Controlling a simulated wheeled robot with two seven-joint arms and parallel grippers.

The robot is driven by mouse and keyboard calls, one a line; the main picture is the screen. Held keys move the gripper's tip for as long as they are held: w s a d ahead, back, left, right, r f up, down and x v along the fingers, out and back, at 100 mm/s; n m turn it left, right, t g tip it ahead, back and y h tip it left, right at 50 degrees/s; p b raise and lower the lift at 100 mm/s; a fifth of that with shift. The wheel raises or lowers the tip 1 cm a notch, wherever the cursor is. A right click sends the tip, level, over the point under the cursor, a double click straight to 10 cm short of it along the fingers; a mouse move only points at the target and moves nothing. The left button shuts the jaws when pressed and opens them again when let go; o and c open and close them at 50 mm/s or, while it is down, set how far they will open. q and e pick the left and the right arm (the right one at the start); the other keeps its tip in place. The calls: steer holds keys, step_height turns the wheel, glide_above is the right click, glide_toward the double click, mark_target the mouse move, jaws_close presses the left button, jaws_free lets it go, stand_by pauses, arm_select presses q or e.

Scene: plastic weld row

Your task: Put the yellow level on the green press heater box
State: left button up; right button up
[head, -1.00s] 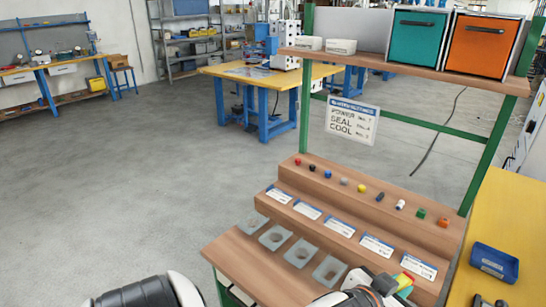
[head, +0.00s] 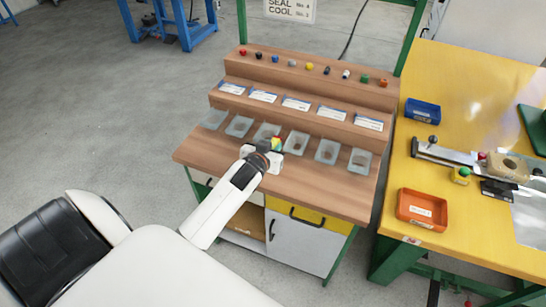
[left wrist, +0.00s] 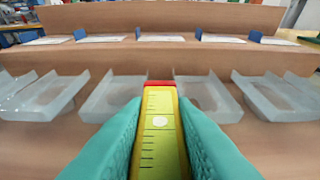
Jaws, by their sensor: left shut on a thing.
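My left gripper (head: 272,148) is shut on the yellow level (left wrist: 158,125). In the left wrist view, the level points forward between two teal finger pads, with scale marks, a round pale mark and a red far end. In the head view only its small coloured end shows at the fingertips, over the wooden bench in front of the clear trays. I cannot pick out the green press heater box for certain. A dark green object (head: 535,128) is cut off at the right edge. My right gripper is not in view.
The stepped wooden bench (head: 200,152) holds several clear trays, labels and a row of coloured knobs. Right of it, a yellow table (head: 455,72) carries a blue bin (head: 422,112), an orange bin (head: 422,210) and a sealing device (head: 445,155). Grey floor is open at left.

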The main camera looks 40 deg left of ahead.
arm_select(q)
steer(key=shift+f+b, duration=0.3)
steer(key=shift+f, duration=2.1)
steer(key=o, duration=1)
steer(key=shift+r, duration=0.1)
